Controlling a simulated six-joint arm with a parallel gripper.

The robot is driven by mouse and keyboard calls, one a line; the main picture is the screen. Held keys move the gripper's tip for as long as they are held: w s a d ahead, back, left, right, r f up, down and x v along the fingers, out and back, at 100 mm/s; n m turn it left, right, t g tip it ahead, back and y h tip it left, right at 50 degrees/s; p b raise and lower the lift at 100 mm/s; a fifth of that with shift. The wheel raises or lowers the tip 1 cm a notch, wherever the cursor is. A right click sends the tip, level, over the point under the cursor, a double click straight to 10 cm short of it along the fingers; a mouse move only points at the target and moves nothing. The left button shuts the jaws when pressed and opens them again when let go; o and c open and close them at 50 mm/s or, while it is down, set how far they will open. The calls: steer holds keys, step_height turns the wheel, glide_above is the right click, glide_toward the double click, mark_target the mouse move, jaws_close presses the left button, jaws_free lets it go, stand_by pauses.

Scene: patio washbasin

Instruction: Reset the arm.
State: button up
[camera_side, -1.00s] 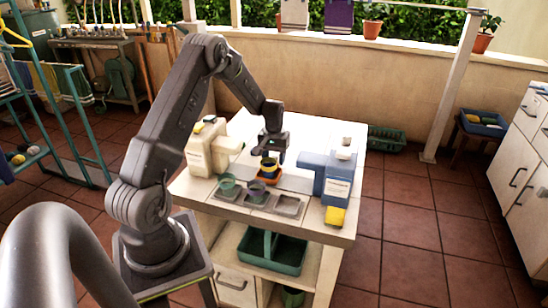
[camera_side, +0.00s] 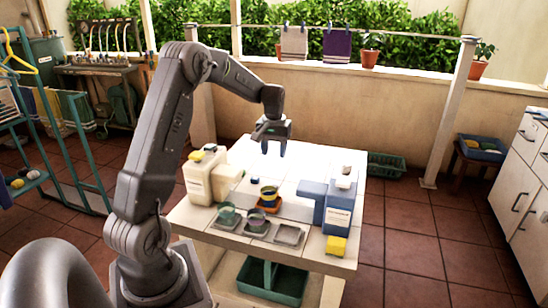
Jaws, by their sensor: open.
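My gripper (camera_side: 274,150) is open and empty. It hangs pointing down above the back part of the white worktop (camera_side: 290,167). Below and in front of it, a small yellow-rimmed dark cup (camera_side: 269,193) sits on an orange piece (camera_side: 270,206) on the worktop. The gripper is clear of the cup.
A cream jug-like container (camera_side: 200,180) stands at the worktop's left, a blue-and-white one (camera_side: 339,205) at its right with a yellow block (camera_side: 336,245) in front. A green cup (camera_side: 227,214) and a purple cup (camera_side: 256,221) stand in trays at the front. Open air surrounds my gripper.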

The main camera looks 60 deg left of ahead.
steer(key=s+d+r+m+t+y, duration=0.1)
steer(key=s+d+r+m, duration=0.15)
steer(key=d+r, duration=0.5)
steer(key=s+d+r+m+t, duration=0.25)
steer(key=d+r, duration=0.25)
steer(key=d, duration=0.6)
steer(key=s+d+m+t+h, duration=0.1)
steer(key=s+d+m, duration=0.3)
steer(key=s+d, duration=0.8)
steer(key=s+t, duration=0.1)
steer(key=s, duration=0.2)
steer(key=shift+d+r, duration=0.2)
steer(key=shift+d, duration=0.15)
